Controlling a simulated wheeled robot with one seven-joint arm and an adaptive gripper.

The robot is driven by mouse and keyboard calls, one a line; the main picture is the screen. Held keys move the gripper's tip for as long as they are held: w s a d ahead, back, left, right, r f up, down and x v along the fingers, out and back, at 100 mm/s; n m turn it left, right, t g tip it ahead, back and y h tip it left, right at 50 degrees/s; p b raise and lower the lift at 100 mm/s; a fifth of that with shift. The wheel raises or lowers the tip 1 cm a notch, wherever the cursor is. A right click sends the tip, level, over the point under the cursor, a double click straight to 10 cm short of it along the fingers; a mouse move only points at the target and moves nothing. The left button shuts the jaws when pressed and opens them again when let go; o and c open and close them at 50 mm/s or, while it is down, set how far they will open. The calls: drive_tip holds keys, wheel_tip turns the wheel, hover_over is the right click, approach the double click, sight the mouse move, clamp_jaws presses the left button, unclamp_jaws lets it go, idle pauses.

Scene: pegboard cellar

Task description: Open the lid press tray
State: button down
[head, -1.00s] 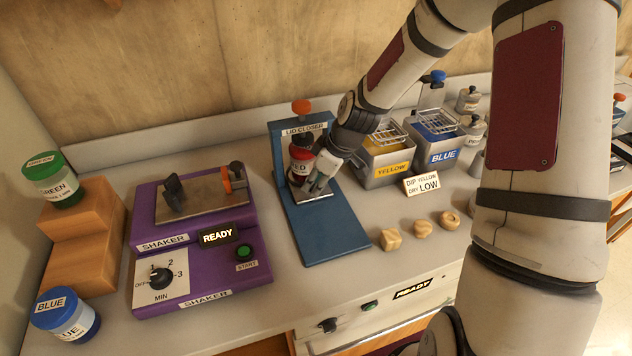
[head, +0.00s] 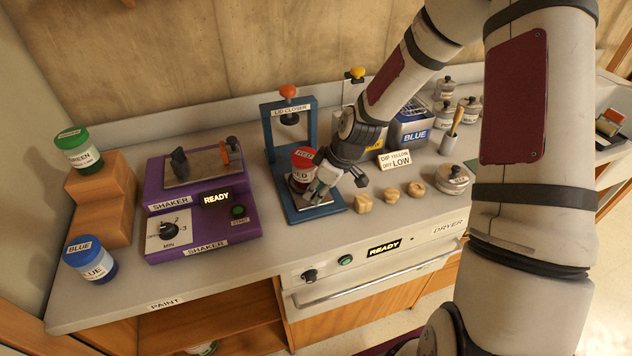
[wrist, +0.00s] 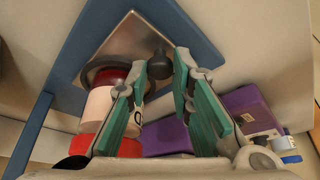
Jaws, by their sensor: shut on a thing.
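The lid press (head: 290,108), labelled LID CLOSER, is a blue frame with an orange knob on top. Its metal tray (head: 318,203) is slid forward along the blue base, and also shows in the wrist view (wrist: 128,38). A red-lidded paint can (head: 302,157) stands upright on the tray, in front of the press head. In the wrist view the can (wrist: 100,104) is beside my left finger. My gripper (head: 319,192) is at the front of the tray. In the wrist view my fingers (wrist: 160,68) are around the tray's dark knob (wrist: 159,63), which they partly hide.
The purple shaker (head: 203,205) stands to the left, with a green can (head: 80,150) on a wooden step and a blue can (head: 90,259) below. Dip tanks (head: 408,130) stand behind my wrist.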

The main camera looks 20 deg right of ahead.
drive_tip(key=shift+s, duration=0.15)
drive_tip(key=c, duration=1.4)
unclamp_jaws()
drive_tip(key=shift+c, duration=0.2)
drive_tip(key=v, duration=1.2)
drive_tip(key=s+a+r+m+t+h, duration=0.2)
drive_tip(key=s+r+m, duration=0.7)
drive_tip(key=s+r, duration=1.1)
drive_tip(key=s+a+h, duration=0.1)
drive_tip(key=s, duration=0.1)
drive_tip(key=shift+s+a+r, duration=0.25)
drive_tip(key=shift+s+a, duration=0.1)
drive_tip(key=shift+a, duration=0.05)
